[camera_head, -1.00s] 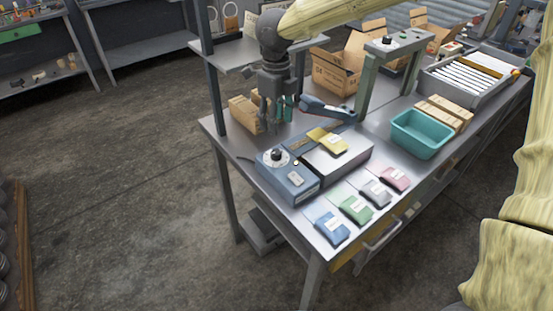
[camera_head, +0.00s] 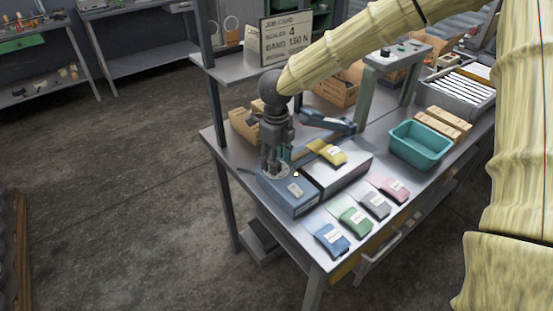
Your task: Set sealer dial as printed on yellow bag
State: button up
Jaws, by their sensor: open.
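The sealer (camera_head: 299,203) is a blue-grey box with a silver bed at the front left of the workbench. Its dial is mostly hidden behind my gripper (camera_head: 274,170), which is open and pointing down over the dial's place. I cannot tell whether the fingers touch the dial. The yellow bag (camera_head: 338,160) lies on the sealer's bed with a white label whose print is too small to read. The sealer's dark blue arm (camera_head: 328,122) is raised behind it.
A job card (camera_head: 287,40) on the shelf reads sealer 4, band 150 N. Blue (camera_head: 328,246), green (camera_head: 352,226), grey (camera_head: 377,211) and pink bags (camera_head: 396,194) lie along the front edge. A teal bin (camera_head: 420,147) stands right.

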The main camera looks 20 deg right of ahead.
jog(key=shift+f, duration=0.4)
jog(key=c, duration=1)
jog(key=shift+r+m+p, duration=0.2)
jog(key=shift+m+p, duration=0.3)
jog(key=shift+p, duration=0.2)
jog(key=shift+c, duration=0.2)
jog(key=shift+f+m+p, duration=0.1)
jog(key=shift+m+p, duration=0.25)
jog(key=shift+m, duration=0.15)
jog(key=o, duration=1)
jog(key=shift+o, duration=0.2)
